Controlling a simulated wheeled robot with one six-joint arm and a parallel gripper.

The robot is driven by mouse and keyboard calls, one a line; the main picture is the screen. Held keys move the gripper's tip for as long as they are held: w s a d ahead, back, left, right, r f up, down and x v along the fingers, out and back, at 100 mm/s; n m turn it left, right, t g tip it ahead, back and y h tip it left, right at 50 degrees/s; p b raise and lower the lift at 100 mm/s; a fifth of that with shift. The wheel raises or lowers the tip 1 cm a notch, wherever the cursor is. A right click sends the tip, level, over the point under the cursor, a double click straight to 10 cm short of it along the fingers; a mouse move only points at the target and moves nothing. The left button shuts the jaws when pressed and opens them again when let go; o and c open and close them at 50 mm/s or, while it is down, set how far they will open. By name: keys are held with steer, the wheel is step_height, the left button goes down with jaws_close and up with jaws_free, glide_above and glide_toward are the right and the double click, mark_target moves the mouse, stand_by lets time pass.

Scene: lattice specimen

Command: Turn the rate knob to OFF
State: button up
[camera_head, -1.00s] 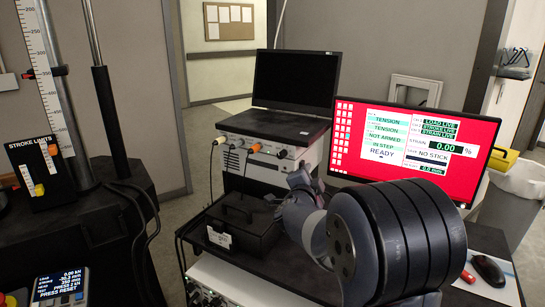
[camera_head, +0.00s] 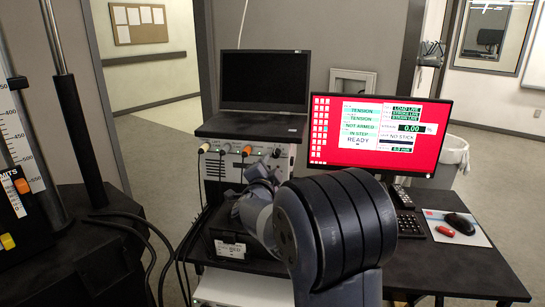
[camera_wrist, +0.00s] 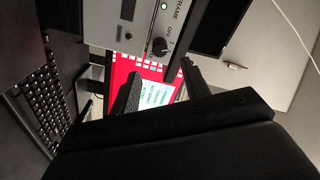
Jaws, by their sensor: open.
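In the wrist view a round black knob (camera_wrist: 158,47) sits on a light grey panel (camera_wrist: 140,28) lettered FRAME, with small OFF lettering beside it. I cannot tell for sure that it is the rate knob. My gripper (camera_wrist: 160,87) is open and empty, its two dark fingers apart below the knob in the picture and not touching it. In the head view the grey instrument box (camera_head: 235,150) stands under the laptop, with several connectors on its front. My arm hides part of that front, and my fingertips cannot be made out there.
A black laptop (camera_head: 265,82) rests on the box. A red-screened monitor (camera_head: 375,135) stands to its right, with a keyboard (camera_head: 410,224), a mouse (camera_head: 459,223) and a red object (camera_head: 445,231) in front. A black case (camera_head: 228,246) lies by my arm. Cables hang at left; floor is open at right.

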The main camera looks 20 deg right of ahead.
mark_target(275, 155)
steer(key=x, duration=0.8)
steer(key=shift+w+d+p, duration=0.2)
steer(key=shift+w+p, duration=0.15)
jaws_close()
steer(key=shift+n+p, duration=0.4)
steer(key=shift+p, duration=0.1)
steer(key=shift+r+n+p, duration=0.1)
steer(key=shift+n+p, duration=0.5)
steer(key=shift+p, duration=0.05)
steer(key=n+p, duration=0.2)
steer(key=shift+n, duration=0.3)
steer(key=shift+n+p, duration=1.45)
steer(key=shift+n, duration=0.65)
